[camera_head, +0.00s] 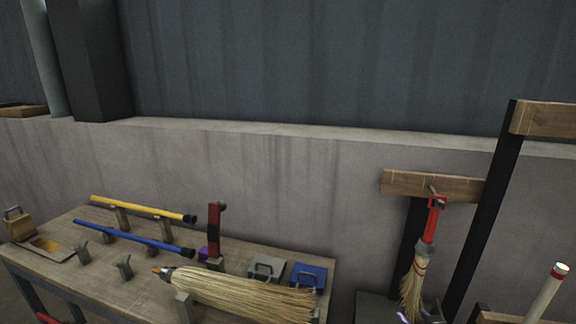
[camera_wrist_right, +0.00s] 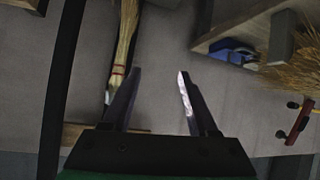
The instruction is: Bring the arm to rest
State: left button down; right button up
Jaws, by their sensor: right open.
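My right gripper (camera_head: 421,315) shows only in part at the bottom edge of the head view, by the bristle end of a small hanging broom (camera_head: 417,277). The right wrist view shows this gripper (camera_wrist_right: 160,74) open, with nothing between its fingers. The small broom (camera_wrist_right: 123,45) is beside the left finger there, which covers part of it; I cannot tell whether they touch. In the head view it hangs bristles down, its red handle at a peg on a wooden crossbar (camera_head: 460,188). My left gripper is not in view.
A workbench (camera_head: 120,282) carries a large straw broom (camera_head: 240,292), a yellow pole (camera_head: 145,208), a blue pole (camera_head: 135,238), an upright red and black tool (camera_head: 214,230) and a blue block (camera_head: 309,276). A dark post (camera_head: 485,210) and a pale stick (camera_head: 546,293) stand at right.

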jog(key=s+a+f+n+g+y, duration=0.1)
jog(key=s+a+f+g, duration=0.35)
jog(key=s, duration=0.45)
jog(key=s+a+f+n+g+y, duration=0.1)
jog(key=s+a+f+g, duration=0.3)
jog(key=s, duration=0.5)
jog(key=s+f, duration=0.2)
jog(key=f, duration=1.1)
jog(key=s+f, duration=0.2)
jog(key=f, duration=1.1)
jog(key=s+d+f+g, duration=0.1)
jog(key=s+f, duration=0.5)
jog(key=s, duration=0.1)
jog(key=s+d+f+b, duration=0.1)
jog(key=s+d+f, duration=0.1)
jog(key=s+f, duration=0.5)
jog(key=shift+s+d+n+g, duration=0.25)
jog(key=shift+s+n+g, duration=0.15)
jog(key=shift+s, duration=0.2)
